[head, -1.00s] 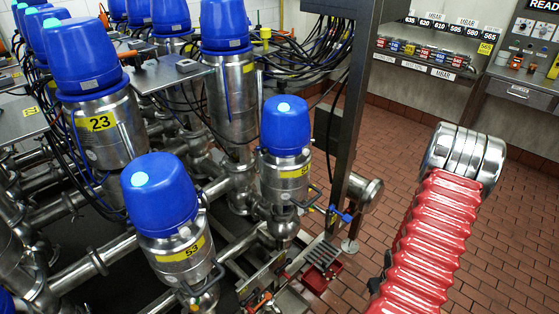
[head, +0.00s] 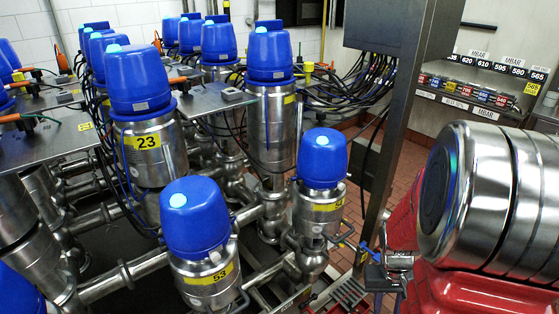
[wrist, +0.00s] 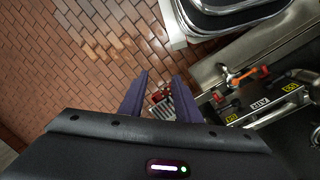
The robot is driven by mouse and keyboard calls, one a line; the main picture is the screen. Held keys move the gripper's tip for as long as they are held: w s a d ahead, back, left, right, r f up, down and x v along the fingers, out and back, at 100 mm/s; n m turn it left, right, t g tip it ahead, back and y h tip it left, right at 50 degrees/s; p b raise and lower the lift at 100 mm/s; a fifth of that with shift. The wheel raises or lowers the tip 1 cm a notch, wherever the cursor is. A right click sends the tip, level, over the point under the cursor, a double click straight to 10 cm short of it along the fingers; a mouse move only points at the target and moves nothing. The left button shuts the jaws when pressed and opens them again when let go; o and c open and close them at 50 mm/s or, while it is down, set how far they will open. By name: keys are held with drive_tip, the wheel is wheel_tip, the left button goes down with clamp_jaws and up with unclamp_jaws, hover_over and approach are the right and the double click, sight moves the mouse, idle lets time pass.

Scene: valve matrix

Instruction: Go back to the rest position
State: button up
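My gripper (wrist: 160,78) shows in the wrist view as two dark purple fingers that stand apart, with nothing held between them. They point down toward the brick-tiled floor and a small grey grate (wrist: 184,104). The task names no other object.
Blue-capped valves, among them number 23 (head: 147,148) and number 53 (head: 205,276), crowd the left and middle. A steel post (head: 396,135) stands between them and my arm. A labelled panel (head: 478,85) hangs at the back right. Tiled floor (wrist: 95,50) is open at left.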

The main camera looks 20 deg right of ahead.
drive_tip(key=w+a+r+n+t+y, duration=0.1)
drive_tip(key=a+r+n+t, duration=0.4)
drive_tip(key=a+r, duration=1.8)
drive_tip(key=shift+w+a+r+t, duration=0.3)
drive_tip(key=shift+a+r+t, duration=0.05)
drive_tip(key=shift+a+t, duration=0.6)
drive_tip(key=shift+d, duration=0.1)
